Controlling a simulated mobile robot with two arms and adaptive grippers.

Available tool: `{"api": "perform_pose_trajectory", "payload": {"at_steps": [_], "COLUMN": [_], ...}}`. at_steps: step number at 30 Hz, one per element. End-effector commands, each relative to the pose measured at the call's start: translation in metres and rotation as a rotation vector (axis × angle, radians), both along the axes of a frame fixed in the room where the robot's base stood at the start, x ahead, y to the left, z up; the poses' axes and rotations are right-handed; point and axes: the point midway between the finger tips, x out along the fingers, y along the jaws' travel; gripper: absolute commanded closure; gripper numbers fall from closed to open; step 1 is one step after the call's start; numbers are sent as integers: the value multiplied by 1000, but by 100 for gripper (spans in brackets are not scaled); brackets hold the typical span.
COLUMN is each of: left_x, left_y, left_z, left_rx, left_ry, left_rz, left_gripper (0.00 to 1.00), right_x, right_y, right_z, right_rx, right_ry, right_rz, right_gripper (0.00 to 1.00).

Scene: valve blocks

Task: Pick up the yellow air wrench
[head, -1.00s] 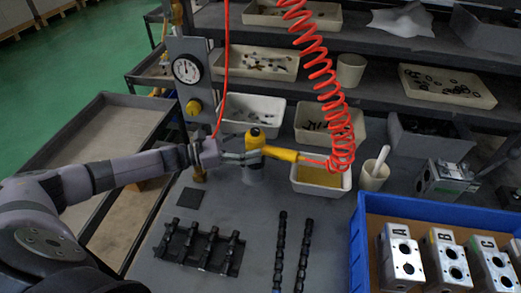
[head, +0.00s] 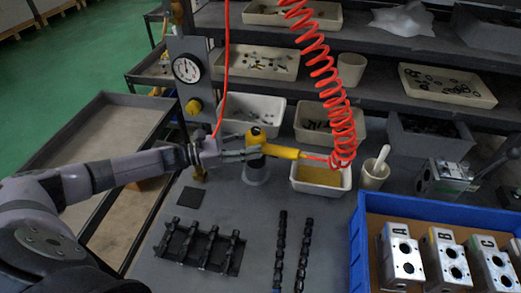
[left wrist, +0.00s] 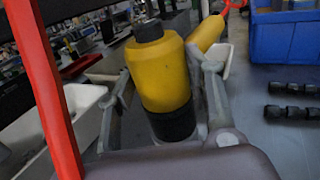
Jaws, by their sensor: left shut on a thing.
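The yellow air wrench (head: 283,152) has a black-capped body and a handle that points right toward the red coiled hose. My left gripper (head: 250,153) reaches it from the left and is shut around its body. In the left wrist view the wrench's yellow body (left wrist: 160,75) with its dark lower end is between the two grey fingers of the left gripper (left wrist: 165,95). A grey round holder (head: 256,174) is directly beneath the wrench; the wrench appears slightly above it. My right gripper does not show.
The red coiled hose (head: 330,85) hangs down to the wrench's handle. White bins (head: 252,108) stand behind. A blue crate (head: 357,245) with valve blocks is at right. A black rack (head: 200,250) and two dark bars (head: 280,250) lie in front. A gauge post (head: 188,70) is close left.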

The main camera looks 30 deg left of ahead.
Motion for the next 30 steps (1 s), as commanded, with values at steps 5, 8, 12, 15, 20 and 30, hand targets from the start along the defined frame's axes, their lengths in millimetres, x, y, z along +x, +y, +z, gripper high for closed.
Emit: {"api": "perform_pose_trajectory", "payload": {"at_steps": [5, 8, 12, 15, 20, 30], "left_x": [2, 2, 1, 1, 1, 0], "left_y": [-1, -1, 0, 0, 0, 0], "left_z": [6, 9, 22, 39, 77, 159], "left_rx": [-8, -7, -6, -4, -2, -1], "left_ry": [-9, -10, -11, -13, -14, -13], "left_rz": [-1, -1, -2, -3, -3, -2], "left_gripper": [100, 100, 100, 100, 100, 100], "right_x": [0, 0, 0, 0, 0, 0], "right_y": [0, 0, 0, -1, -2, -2], "right_z": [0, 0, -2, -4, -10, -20], "right_rx": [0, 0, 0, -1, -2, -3], "right_ry": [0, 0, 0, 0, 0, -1], "right_rz": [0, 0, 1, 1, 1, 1], "right_gripper": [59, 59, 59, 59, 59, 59]}}
